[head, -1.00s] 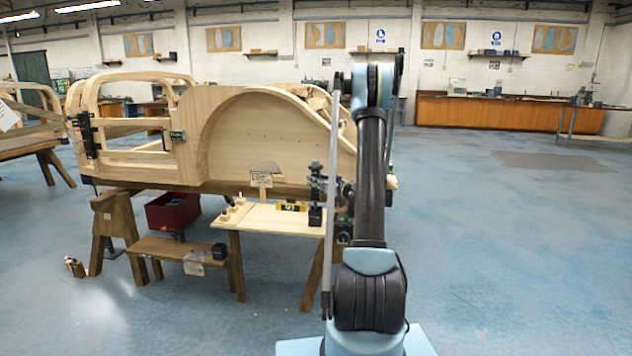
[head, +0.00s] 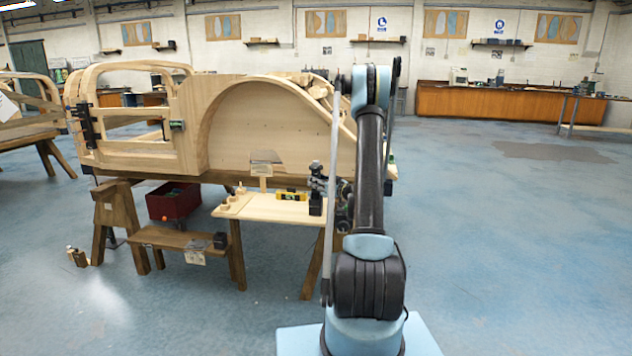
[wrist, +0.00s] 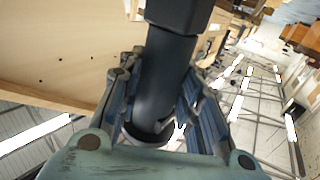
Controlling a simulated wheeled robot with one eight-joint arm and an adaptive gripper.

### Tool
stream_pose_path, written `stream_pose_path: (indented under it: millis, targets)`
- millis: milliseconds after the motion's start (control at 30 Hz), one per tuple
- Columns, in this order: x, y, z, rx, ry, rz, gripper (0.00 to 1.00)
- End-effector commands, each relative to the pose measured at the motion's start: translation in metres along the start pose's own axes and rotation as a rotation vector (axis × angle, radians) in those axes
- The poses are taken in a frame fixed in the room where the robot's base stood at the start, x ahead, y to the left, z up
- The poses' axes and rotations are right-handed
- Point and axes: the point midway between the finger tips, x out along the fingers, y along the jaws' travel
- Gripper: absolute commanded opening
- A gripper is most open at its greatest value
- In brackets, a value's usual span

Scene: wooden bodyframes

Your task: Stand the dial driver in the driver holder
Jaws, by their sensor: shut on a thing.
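The dial driver (wrist: 160,85) appears in the wrist view as a dark cylindrical body between my fingers, with a wider black block at the top of the picture. My gripper (wrist: 160,115) is shut around this body. In the head view my gripper (head: 319,184) is at the right part of the pale work board, small and partly behind my arm. The driver (head: 316,205) shows there upright, its black block lowermost. I cannot tell whether it touches the board. I cannot make out the driver holder for certain; small wooden pieces (head: 232,199) stand at the board's left end.
The work board (head: 255,212) also bears a yellow level (head: 292,196) and a card on a stand (head: 265,160). The wooden bodyframe (head: 265,125) rises close behind. A low bench (head: 165,239) with a black item (head: 220,240) and a red bin (head: 175,203) are left. Floor to the right is clear.

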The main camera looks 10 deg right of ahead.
Motion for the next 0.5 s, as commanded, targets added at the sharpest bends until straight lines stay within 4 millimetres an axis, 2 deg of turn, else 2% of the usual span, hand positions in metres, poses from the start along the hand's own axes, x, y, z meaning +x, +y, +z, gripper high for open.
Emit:
stream_pose_path:
  millis: [500]
  targets:
    - [0.000,0.001,0.020,0.001,0.001,0.000,0.02]
